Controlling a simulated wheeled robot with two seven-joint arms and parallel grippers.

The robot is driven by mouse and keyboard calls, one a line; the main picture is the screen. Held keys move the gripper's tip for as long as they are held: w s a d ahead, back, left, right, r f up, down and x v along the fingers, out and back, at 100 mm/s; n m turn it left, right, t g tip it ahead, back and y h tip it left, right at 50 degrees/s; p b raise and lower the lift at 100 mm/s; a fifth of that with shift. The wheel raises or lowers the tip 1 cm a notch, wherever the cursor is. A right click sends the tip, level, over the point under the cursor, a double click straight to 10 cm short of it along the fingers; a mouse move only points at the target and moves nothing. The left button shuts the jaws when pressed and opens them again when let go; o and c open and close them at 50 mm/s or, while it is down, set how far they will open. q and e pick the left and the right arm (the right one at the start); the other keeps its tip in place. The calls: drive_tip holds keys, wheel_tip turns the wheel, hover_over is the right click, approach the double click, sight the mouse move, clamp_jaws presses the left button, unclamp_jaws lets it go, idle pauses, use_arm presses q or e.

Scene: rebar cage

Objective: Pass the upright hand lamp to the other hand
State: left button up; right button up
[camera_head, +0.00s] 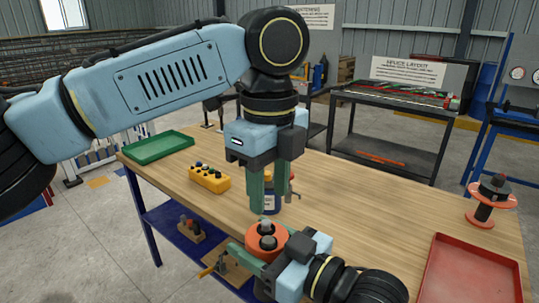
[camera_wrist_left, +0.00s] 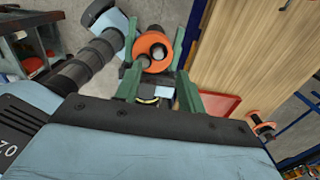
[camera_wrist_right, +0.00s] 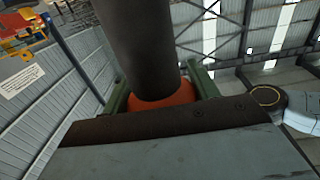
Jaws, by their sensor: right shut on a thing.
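The hand lamp (camera_head: 266,237), with an orange rim and a dark body, is upright in my right gripper (camera_head: 262,254) at the table's front edge. My right gripper is shut on it; in the right wrist view its dark body and orange flange (camera_wrist_right: 165,97) lie between the green fingers. My left gripper (camera_head: 270,190) points down, open and empty, above and apart from the lamp. In the left wrist view the lamp (camera_wrist_left: 153,50) shows beyond the spread left fingers (camera_wrist_left: 158,85). The lamp's lower part is partly hidden by the right fingers.
On the wooden table (camera_head: 350,205) are a green tray (camera_head: 158,147), a yellow block with knobs (camera_head: 209,179), a red tray (camera_head: 470,275) and an orange-black spool (camera_head: 490,200). A bottle (camera_head: 269,203) stands behind my left fingers. The table's middle right is clear.

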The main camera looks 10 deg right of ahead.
sight(270, 221)
use_arm(q)
drive_tip(key=shift+f, duration=2.75)
use_arm(e)
drive_tip(key=shift+r, duration=0.1)
use_arm(q)
drive_tip(key=shift+c, duration=0.3)
clamp_jaws()
use_arm(e)
drive_tip(key=shift+r, duration=0.1)
drive_tip(key=o, duration=1.3)
drive_tip(key=shift+c, duration=0.2)
drive_tip(key=shift+f, duration=0.25)
